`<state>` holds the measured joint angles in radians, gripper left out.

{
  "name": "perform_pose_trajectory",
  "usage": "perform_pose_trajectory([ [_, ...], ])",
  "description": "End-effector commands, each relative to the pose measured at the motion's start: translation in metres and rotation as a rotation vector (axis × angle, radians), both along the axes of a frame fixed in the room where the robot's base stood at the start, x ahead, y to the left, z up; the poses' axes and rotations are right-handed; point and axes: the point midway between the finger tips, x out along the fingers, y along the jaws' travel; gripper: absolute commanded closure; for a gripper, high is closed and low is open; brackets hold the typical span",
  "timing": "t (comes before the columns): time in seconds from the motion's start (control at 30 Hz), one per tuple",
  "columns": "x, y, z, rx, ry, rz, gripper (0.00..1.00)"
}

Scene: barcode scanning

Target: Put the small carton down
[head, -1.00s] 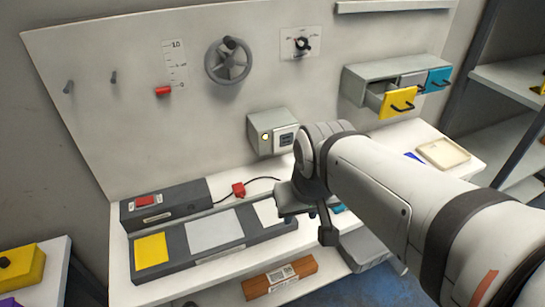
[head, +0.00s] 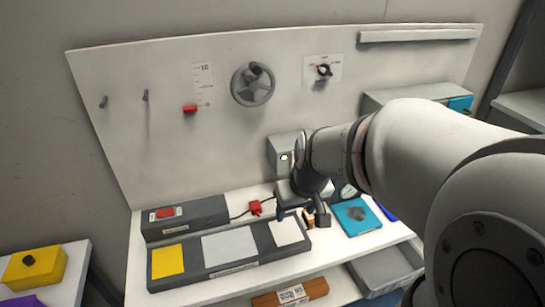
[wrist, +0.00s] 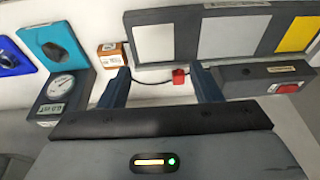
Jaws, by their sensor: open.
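The small carton is a brown-orange box with a white label (wrist: 112,55). In the wrist view it stands on the white bench, just beyond the tip of the left finger. In the head view only a sliver of it (head: 308,219) shows behind my gripper (head: 302,215). My gripper (wrist: 162,87) is open, with its two fingers wide apart and nothing held between them. In the wrist view the carton stands beside the dark strip with a white, a grey and a yellow pad (wrist: 199,60).
A red plug (wrist: 179,76) on a black cable lies beyond the fingers. A long brown box (head: 290,294) and a grey bin (head: 385,272) are on the lower shelf.

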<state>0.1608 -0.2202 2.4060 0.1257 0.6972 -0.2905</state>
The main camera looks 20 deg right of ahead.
Motion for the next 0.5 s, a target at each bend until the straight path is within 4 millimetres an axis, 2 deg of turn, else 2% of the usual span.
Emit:
perform_pose_trajectory([
  [0.1, 0.035, -0.029, -0.019, 0.006, 0.008, -0.003, 0.42],
  [0.2, 0.057, -0.053, -0.039, 0.002, 0.006, -0.003, 0.42],
  [0.33, 0.076, -0.082, -0.065, -0.008, 0.004, -0.006, 0.42],
  [0.5, 0.087, -0.106, -0.087, -0.021, 0.003, -0.01, 0.42],
])
